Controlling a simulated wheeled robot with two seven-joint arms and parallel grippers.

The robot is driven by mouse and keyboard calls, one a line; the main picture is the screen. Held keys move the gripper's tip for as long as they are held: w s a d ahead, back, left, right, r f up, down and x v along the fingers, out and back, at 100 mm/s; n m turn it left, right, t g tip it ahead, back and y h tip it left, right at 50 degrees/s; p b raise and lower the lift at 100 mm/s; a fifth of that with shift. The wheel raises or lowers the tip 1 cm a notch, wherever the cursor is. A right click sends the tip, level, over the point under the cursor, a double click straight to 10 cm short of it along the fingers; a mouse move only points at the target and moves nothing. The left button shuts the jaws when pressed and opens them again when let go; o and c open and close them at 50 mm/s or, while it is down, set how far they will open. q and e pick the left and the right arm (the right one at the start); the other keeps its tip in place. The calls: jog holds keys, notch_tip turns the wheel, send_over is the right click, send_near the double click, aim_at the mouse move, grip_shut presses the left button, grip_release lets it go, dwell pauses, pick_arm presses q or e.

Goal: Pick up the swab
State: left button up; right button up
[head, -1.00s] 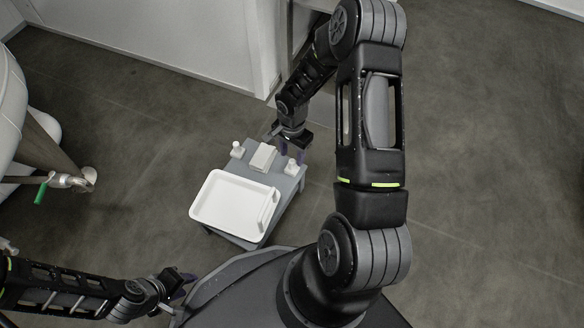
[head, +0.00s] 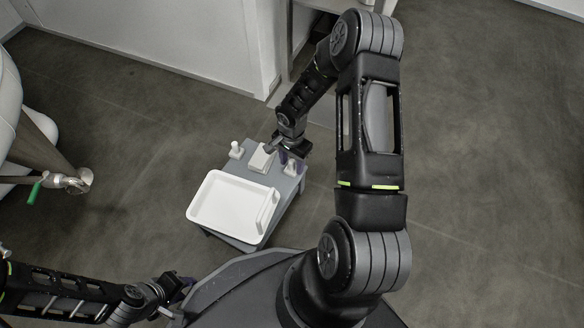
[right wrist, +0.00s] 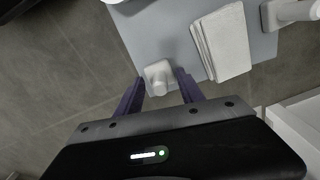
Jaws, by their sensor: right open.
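Two small white upright pieces stand on the grey table; which one is the swab I cannot tell for certain. The right one (head: 291,168) is at my right gripper (head: 291,160), partly hidden by its purple fingers. In the right wrist view this white piece (right wrist: 160,78) sits between the tips of my open right gripper (right wrist: 160,80), which is not closed on it. The other white piece (head: 236,150) stands at the table's far left corner and shows at the top right of the right wrist view (right wrist: 290,12). My left gripper (head: 184,284) is low at left, away from the table.
A folded white cloth (head: 262,159) lies between the two pieces. A white tray (head: 220,203) covers the table's near part, with a white bar-shaped thing (head: 267,211) at its right side. The grey table (head: 291,190) is small. A green-handled valve (head: 65,182) is at far left.

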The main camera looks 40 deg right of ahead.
jog(key=shift+c, duration=0.3)
grip_shut()
dwell(0.4)
